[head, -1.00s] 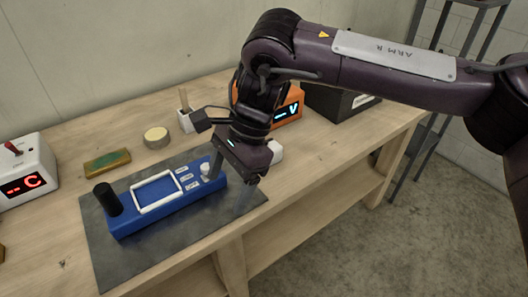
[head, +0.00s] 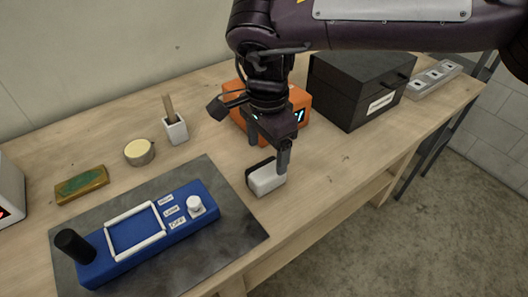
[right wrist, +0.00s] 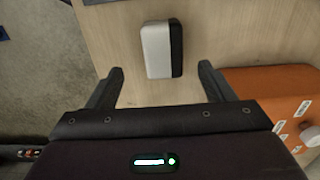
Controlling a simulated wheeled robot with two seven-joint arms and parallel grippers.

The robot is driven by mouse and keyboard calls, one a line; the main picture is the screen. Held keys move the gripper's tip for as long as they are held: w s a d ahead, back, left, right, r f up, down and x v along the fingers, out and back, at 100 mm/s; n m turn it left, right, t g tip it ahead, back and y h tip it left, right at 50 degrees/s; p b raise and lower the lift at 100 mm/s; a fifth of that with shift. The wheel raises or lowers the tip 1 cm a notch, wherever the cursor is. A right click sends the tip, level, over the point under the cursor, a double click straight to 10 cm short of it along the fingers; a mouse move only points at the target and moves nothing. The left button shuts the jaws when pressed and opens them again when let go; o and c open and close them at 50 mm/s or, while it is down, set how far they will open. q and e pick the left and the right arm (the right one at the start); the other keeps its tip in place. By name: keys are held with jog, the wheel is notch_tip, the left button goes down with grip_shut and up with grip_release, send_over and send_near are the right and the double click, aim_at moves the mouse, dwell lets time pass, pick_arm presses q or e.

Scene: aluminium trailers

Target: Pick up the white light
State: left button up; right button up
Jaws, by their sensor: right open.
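A small white block with a black side (head: 268,179), the only thing here that fits the white light, lies on the wooden bench just right of the dark mat. It also shows in the right wrist view (right wrist: 156,50), upper middle, white on the left and black on the right. My right gripper (head: 268,153) is open above and just behind the block in the head view. In the right wrist view its two fingers (right wrist: 160,80) are spread wider than the block, which lies beyond their tips, with nothing between them. My left gripper is not in view.
An orange device (head: 297,105) stands close behind my right gripper, with a black box (head: 350,90) to its right. A blue panel with a white knob (head: 140,240) lies on a dark mat (head: 225,215). The bench right of the block is clear.

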aim_at(266, 169)
jog(key=shift+w+f, duration=0.2)
jog(key=shift+w, duration=0.2)
jog(key=shift+f, duration=0.35)
jog(key=f, duration=0.2)
jog(key=f+p, duration=0.1)
jog(key=f, duration=0.1)
jog(key=shift+s, duration=0.35)
jog(key=shift+w+f, duration=0.2)
jog(key=shift+f, duration=1)
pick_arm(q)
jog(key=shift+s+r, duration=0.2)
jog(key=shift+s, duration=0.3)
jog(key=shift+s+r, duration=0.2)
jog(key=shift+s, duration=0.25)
pick_arm(e)
jog(key=c, duration=1.1)
